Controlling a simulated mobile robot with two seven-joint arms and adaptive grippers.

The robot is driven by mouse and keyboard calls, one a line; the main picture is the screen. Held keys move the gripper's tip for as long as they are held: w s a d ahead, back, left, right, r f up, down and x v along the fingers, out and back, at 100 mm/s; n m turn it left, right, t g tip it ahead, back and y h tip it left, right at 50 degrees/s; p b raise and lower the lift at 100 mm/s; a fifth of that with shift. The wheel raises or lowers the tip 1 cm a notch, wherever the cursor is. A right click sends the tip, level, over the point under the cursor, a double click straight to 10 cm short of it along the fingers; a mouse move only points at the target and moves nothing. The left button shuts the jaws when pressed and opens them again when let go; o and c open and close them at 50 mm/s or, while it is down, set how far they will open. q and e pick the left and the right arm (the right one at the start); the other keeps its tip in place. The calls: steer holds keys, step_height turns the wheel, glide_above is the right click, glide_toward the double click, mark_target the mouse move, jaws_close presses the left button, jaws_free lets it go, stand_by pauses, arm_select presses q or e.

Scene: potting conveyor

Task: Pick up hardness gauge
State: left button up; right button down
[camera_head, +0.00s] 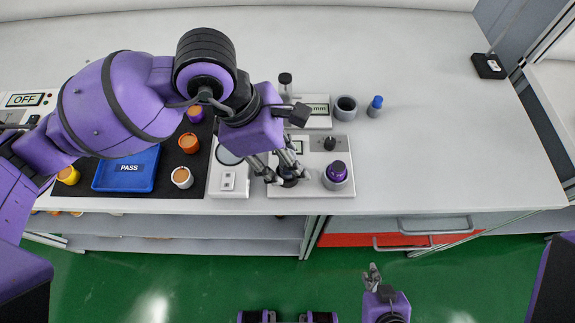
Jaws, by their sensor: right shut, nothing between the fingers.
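I cannot tell for sure which item is the hardness gauge. A dark round item (290,183) sits on a white instrument plate (318,190), partly hidden by my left gripper. My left gripper (286,180) points down there, its fingers apart around or just above the item; contact is unclear. A small device with an "mm" display (318,108) stands behind the plate, partly hidden by the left arm. A dark-topped cylinder (285,84) stands beside it. My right gripper (373,270) is shut and empty, low in front of the bench over the green floor.
A purple-capped part (337,172) in a grey holder and a black knob (330,143) stand close on the right. A grey ring (346,107) and a blue-topped piece (375,106) lie behind. A blue PASS tray (126,183) is left.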

arm_select(q)
steer(key=shift+d+f, duration=0.2)
steer(key=shift+f, duration=0.2)
arm_select(e)
steer(key=shift+w, duration=0.25)
steer(key=shift+w+r, duration=0.1)
arm_select(q)
jaws_close()
arm_select(e)
steer(key=shift+a, duration=0.1)
arm_select(q)
steer(key=shift+r, duration=0.1)
